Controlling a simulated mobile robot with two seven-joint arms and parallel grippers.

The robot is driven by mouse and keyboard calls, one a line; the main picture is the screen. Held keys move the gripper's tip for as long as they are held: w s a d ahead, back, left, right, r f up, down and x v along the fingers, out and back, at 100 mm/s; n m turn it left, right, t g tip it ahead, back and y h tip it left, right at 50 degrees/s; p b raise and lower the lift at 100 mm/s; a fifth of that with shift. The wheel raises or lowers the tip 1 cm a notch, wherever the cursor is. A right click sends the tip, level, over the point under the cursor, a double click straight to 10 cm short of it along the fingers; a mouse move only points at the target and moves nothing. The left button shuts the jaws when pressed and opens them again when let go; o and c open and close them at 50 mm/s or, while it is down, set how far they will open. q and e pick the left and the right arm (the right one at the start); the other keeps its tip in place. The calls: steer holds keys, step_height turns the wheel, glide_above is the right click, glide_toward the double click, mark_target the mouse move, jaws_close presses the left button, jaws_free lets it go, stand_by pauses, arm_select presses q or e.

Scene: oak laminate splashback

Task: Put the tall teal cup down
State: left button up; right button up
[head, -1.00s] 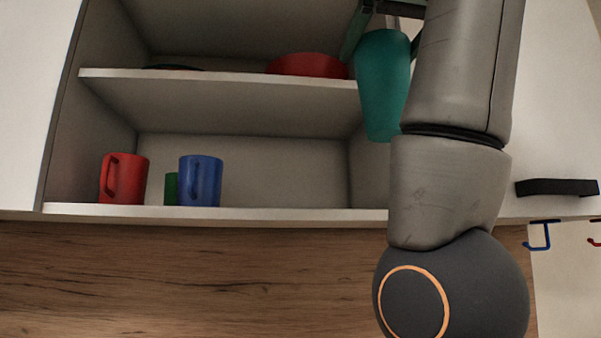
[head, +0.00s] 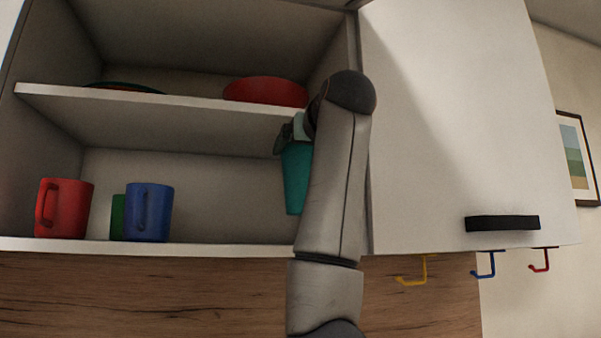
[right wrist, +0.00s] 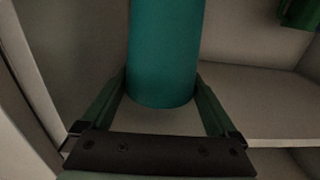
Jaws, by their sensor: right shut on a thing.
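The tall teal cup (head: 296,178) is upright at the right side of the lower compartment in the head view. Its lower end shows above the cabinet's bottom board (head: 190,248), with a gap between. My right gripper (head: 292,132) is shut on the cup near its upper end; my forearm hides the cup's right side. In the right wrist view the cup (right wrist: 165,45) stands between the two green fingers (right wrist: 162,88). My left gripper is not in view.
A red mug (head: 66,210), a blue mug (head: 150,215) and a partly hidden green cup (head: 118,218) stand at left on the bottom board. The upper shelf (head: 200,110) holds a red bowl (head: 266,91) and a dark green dish (head: 122,88). The bottom board's middle is clear. An open door (head: 450,130) stands at right.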

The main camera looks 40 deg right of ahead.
mark_target(305, 167)
steer(key=shift+f, duration=2.1)
steer(key=shift+w+f, duration=0.2)
steer(key=shift+f, duration=0.2)
steer(key=shift+d, duration=0.1)
steer(key=shift+f, duration=0.2)
steer(key=o, duration=1.6)
steer(key=shift+r, duration=0.1)
